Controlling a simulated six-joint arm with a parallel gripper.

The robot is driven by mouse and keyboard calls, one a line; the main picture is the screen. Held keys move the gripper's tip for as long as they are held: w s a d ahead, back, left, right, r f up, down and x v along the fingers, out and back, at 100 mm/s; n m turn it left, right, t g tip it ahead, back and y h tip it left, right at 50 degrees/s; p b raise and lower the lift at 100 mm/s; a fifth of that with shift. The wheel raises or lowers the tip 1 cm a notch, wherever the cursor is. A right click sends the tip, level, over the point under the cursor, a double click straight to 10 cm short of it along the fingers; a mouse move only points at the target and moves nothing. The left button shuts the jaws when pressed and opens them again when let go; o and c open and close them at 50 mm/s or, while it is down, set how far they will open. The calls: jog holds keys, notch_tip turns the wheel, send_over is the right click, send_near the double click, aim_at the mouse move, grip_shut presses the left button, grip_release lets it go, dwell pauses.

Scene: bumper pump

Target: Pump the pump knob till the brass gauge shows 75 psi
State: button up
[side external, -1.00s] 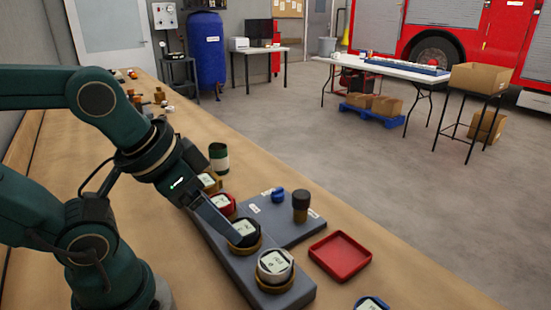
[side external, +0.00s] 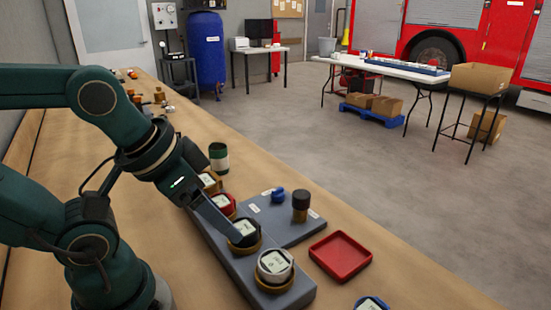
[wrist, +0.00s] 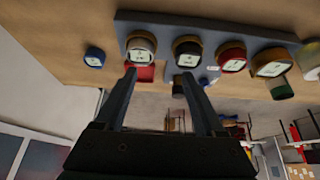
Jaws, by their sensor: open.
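The brass gauge (side external: 210,182) is at the far end of a row of gauges on a long grey base. It shows at the right in the wrist view (wrist: 271,64); its reading is too small to make out. The likely pump knob, a dark upright knob (side external: 300,206), stands on the adjoining grey plate (side external: 283,232). In the wrist view the knob (wrist: 178,86) is partly hidden by a finger. My gripper (wrist: 158,72) is open and empty. In the side view its fingers (side external: 225,230) overlap the black gauge (side external: 243,233); I cannot tell whether they touch it.
A red gauge (side external: 222,205) and a silver gauge (side external: 275,267) share the base. A blue knob (side external: 278,195) is beside the dark knob. A red tray (side external: 340,256) lies to the right, and a blue gauge (side external: 371,303) near the front. A green-and-white cylinder (side external: 218,157) stands behind.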

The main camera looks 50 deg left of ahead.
dwell(0.6)
grip_shut()
dwell(1.6)
